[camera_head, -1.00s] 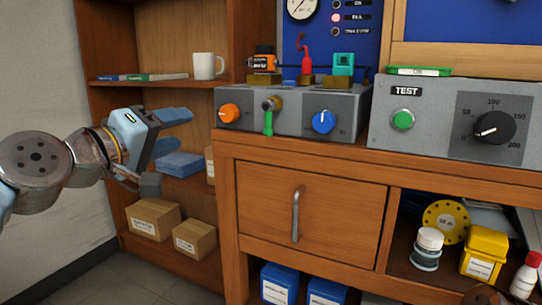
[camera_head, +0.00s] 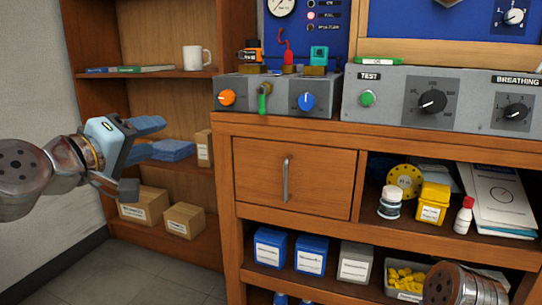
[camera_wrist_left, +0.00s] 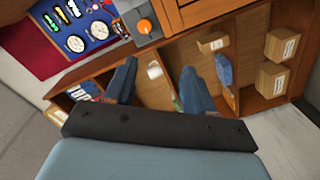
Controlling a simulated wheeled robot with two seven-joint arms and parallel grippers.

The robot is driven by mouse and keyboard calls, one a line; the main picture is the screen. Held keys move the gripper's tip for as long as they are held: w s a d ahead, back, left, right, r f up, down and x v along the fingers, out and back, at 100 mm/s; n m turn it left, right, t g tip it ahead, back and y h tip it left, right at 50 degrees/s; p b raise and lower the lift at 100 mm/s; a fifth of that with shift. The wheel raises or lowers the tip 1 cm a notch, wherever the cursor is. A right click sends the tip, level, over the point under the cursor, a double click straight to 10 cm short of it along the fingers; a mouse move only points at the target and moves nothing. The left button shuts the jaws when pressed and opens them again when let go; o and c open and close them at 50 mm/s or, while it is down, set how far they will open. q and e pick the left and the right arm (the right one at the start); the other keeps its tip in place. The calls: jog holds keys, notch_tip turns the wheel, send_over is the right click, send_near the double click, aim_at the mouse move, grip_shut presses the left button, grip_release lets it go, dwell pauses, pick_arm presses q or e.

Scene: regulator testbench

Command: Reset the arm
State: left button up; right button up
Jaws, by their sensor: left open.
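My left gripper (camera_head: 142,156) comes in from the left in the head view. It is open and empty, in front of the wooden shelf unit and left of the bench. In the left wrist view its two blue fingers (camera_wrist_left: 160,85) stand apart with nothing held between them; a white mug (camera_wrist_left: 154,70) shows far behind the gap. Of my right arm, only a metallic part (camera_head: 462,285) shows at the bottom right of the head view; its gripper is out of view.
The wooden bench (camera_head: 245,128) carries a grey panel with an orange knob (camera_head: 227,97) and a blue knob (camera_head: 306,101), and a TEST panel (camera_head: 395,95). Below are a drawer (camera_head: 320,180), bottles and blue boxes (camera_head: 311,254). Cardboard boxes (camera_head: 184,220) sit low in the shelf unit.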

pick_arm(q)
jog(key=w+d+f+m+g+y+p, duration=0.1)
jog(key=w+f+g+p, duration=0.15)
jog(key=f, duration=0.85)
jog(key=w+d+f+g+p, duration=0.1)
jog(key=w+d+f+g, duration=0.15)
jog(key=f, duration=0.85)
jog(key=w+d+f+m+g+y+p, duration=0.1)
jog(key=w+f+g+p, duration=0.15)
jog(key=f, duration=0.95)
jog(key=s+d+f+m+g+p, duration=0.1)
jog(key=s+f+g+p, duration=0.1)
jog(key=s+f, duration=0.5)
jog(key=s+d+f+m+g+p, duration=0.1)
jog(key=s+d+f+g, duration=0.15)
jog(key=f, duration=0.85)
jog(key=s+d+f+g+p, duration=0.1)
jog(key=s+f, duration=0.3)
jog(key=s, duration=0.3)
jog(key=s+f+m+g+p, duration=0.1)
jog(key=s+f, duration=0.3)
jog(key=s, duration=0.4)
jog(key=shift+s+d+m+g, duration=0.2)
jog(key=shift+d+m+g, duration=0.15)
jog(key=shift+g, duration=0.35)
